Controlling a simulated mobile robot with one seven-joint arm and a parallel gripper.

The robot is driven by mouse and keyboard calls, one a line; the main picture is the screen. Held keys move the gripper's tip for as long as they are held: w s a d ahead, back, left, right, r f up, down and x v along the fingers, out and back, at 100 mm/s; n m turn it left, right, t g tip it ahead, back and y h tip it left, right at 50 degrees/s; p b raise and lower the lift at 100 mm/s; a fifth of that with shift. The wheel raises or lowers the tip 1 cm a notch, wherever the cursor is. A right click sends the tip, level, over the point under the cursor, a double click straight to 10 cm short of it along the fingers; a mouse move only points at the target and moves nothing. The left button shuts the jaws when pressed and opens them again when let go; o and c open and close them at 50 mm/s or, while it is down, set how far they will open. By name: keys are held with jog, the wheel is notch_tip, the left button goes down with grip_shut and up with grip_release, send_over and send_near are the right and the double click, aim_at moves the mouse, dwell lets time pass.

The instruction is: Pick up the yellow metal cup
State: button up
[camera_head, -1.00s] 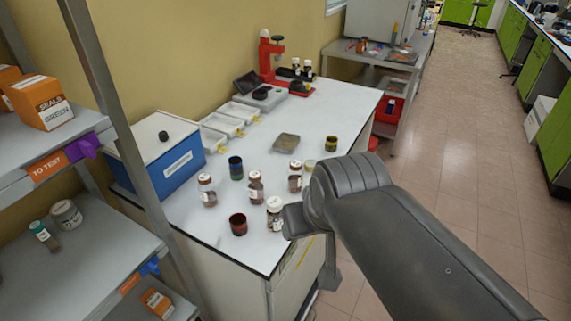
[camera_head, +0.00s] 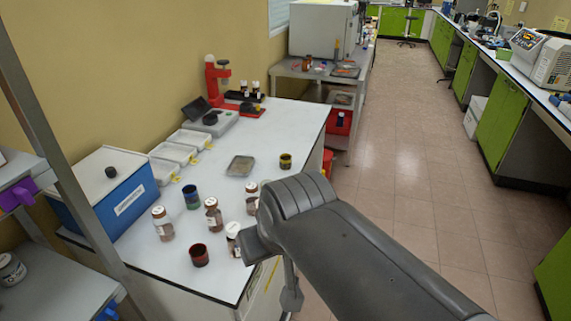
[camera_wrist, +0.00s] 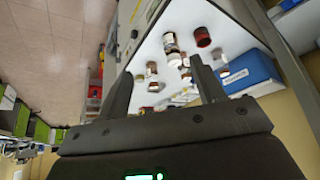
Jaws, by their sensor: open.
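The yellow metal cup (camera_head: 285,161), small with a dark band, stands upright on the white table (camera_head: 295,125) near its right edge, in the head view. I cannot make it out for sure in the wrist view. My gripper (camera_wrist: 163,88) is open, with its two dark fingers apart and nothing held between them. In the head view my arm covers the table's front right corner, in front of the cup and apart from it in the picture. The gripper's fingers cannot be made out there.
A red cup (camera_head: 199,255), a blue cup (camera_head: 191,197) and several brown bottles (camera_head: 213,215) stand on the near table. A grey dish (camera_head: 240,166) lies left of the yellow cup. A blue box (camera_head: 115,195) is at left. Open floor (camera_head: 420,190) lies right.

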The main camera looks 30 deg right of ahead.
jog(key=shift+o, duration=0.6)
jog(key=w+d+r+m, duration=0.1)
jog(key=w+d+r, duration=0.1)
jog(key=w, duration=0.5)
jog(key=w+d+r, duration=0.2)
jog(key=w+r, duration=0.1)
jog(key=w, duration=0.4)
jog(key=m+g+h, duration=0.1)
jog(key=m, duration=0.2)
send_over(286, 158)
jog(key=s+a, duration=0.2)
jog(key=s, duration=0.4)
notch_tip(286, 158, down, 16)
jog(key=x, duration=1.1)
jog(key=shift+r, duration=0.1)
jog(key=c, duration=1.1)
